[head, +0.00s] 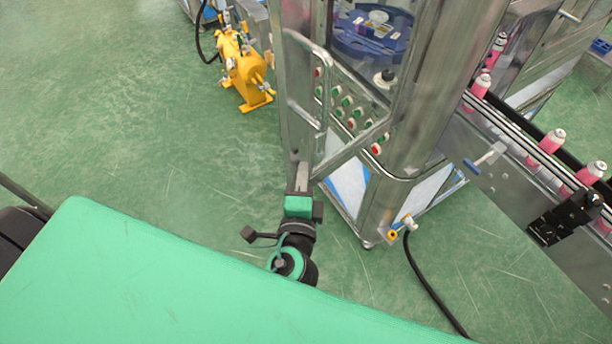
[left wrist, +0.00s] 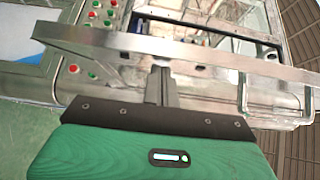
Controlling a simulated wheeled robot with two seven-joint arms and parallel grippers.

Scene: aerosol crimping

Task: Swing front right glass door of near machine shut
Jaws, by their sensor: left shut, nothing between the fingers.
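The steel-framed glass door (head: 293,80) of the near machine stands swung outward, with a gap to the machine's front. It has a loop handle (head: 325,85) on its outer stile. My left gripper (head: 299,170) is shut and empty, its fingers pointing up at the door's lower outer corner. In the left wrist view the shut fingertips (left wrist: 161,72) lie close to the door's long steel frame bar (left wrist: 200,62); I cannot tell whether they touch. The handle (left wrist: 244,95) shows right of them. My right gripper is out of view.
A control panel with red and green buttons (head: 350,108) shows through the door. A conveyor (head: 520,165) carrying pink cans (head: 546,145) runs to the right. A yellow device (head: 243,70) stands on the floor behind left. A black hose (head: 425,280) lies right. The left floor is clear.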

